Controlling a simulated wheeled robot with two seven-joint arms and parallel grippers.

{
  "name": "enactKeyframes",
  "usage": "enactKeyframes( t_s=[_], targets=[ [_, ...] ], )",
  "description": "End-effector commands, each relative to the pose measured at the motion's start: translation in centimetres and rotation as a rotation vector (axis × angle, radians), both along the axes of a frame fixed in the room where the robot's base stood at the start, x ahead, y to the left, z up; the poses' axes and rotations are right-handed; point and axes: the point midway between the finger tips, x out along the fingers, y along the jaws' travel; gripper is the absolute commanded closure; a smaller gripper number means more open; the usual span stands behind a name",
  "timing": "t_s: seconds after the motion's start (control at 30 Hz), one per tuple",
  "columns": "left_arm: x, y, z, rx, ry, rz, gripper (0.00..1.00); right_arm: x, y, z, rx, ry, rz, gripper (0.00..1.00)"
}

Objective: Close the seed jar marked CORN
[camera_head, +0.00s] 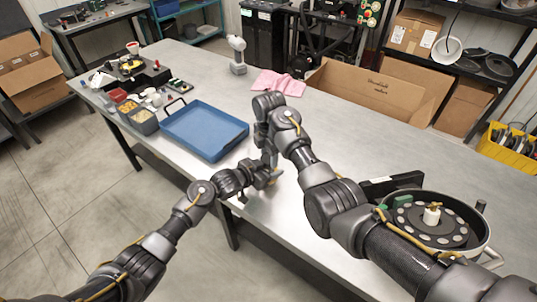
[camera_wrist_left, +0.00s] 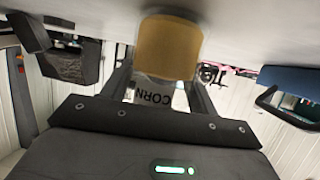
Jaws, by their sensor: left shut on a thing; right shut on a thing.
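The CORN seed jar (camera_wrist_left: 152,96) is between the fingers of my left gripper in the left wrist view. Its white label reads CORN, and a tan rounded part (camera_wrist_left: 168,47) of it shows against the pale table. The jar's mouth is hidden. In the head view my left gripper (camera_head: 268,179) is low over the table's near edge, shut on the jar, which is mostly covered there. My right gripper (camera_head: 268,155) comes down right above and behind it, very close. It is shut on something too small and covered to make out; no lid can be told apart.
A blue tray (camera_head: 204,131) lies left of the grippers. Small seed bins (camera_head: 143,120) and gear stand farther left. A round seed meter (camera_head: 436,222) is at the right, partly behind my right arm.

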Motion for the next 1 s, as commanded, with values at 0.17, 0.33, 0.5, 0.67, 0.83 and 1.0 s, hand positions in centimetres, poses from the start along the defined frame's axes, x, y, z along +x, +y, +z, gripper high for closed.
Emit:
enactKeyframes(
  t_s=[0.17,0.33,0.5,0.67,0.83,1.0],
  targets=[
    [-0.27,-0.06,-0.44,0.005,0.008,-0.005,1.0,0.03,0.02,-0.01,0.001,-0.002,-0.3,0.79],
    [-0.28,-0.07,-0.44,0.005,0.008,-0.005,1.0,0.04,0.0,-0.01,0.002,-0.002,-0.543,0.79],
    [-0.28,-0.07,-0.45,0.005,0.008,-0.005,1.0,0.04,0.0,-0.01,0.003,-0.002,-0.575,0.79],
    [-0.28,-0.07,-0.45,0.005,0.008,-0.005,1.0,0.05,-0.01,-0.01,0.003,-0.002,-0.573,0.49],
    [-0.28,-0.07,-0.45,0.005,0.008,-0.005,1.0,0.04,0.0,-0.02,0.002,-0.001,-0.572,0.3],
    [-0.25,-0.04,-0.45,0.005,0.008,-0.003,1.0,-0.01,0.02,-0.04,0.002,0.0,-0.57,0.3]
  ],
)
